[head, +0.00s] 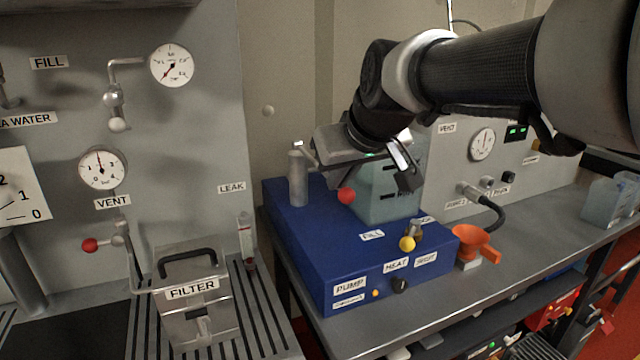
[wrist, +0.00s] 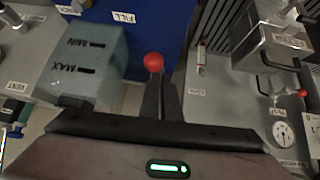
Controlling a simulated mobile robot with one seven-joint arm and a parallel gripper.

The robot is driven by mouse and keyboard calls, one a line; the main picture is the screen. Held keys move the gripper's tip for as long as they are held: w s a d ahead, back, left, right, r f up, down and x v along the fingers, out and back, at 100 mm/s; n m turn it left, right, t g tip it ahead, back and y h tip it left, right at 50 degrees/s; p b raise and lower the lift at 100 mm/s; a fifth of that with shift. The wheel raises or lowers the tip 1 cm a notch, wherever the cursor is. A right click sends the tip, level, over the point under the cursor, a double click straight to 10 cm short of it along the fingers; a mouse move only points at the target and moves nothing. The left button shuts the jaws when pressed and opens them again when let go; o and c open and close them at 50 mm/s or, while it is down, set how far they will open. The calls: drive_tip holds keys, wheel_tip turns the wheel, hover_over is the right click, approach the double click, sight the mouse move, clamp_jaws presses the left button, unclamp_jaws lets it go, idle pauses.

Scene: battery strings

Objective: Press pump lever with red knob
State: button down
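The pump lever's red knob (head: 346,196) is in front of the grey upright pump post (head: 298,178) on the blue unit (head: 340,262) labelled PUMP. Most of the lever is hidden behind my gripper in the head view. My gripper (head: 408,182) is above the blue unit, up and to the right of the knob. In the wrist view the red knob (wrist: 153,62) appears just beyond the tips of my gripper (wrist: 160,78). The two dark fingers lie close together with nothing visible between them. I cannot tell whether they touch the knob.
A translucent tank (head: 385,200) stands behind the knob, close to my gripper. A yellow knob (head: 407,243) and an orange funnel (head: 474,243) are to the right. The FILTER box (head: 192,290) and another red knob (head: 90,245) are at left.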

drive_tip(key=s+d+r, duration=0.2)
drive_tip(key=s+r, duration=0.1)
drive_tip(key=s, duration=0.2)
drive_tip(key=shift+s+r+p, duration=0.3)
drive_tip(key=shift+s+p, duration=0.05)
drive_tip(key=shift+s, duration=0.05)
idle(0.3)
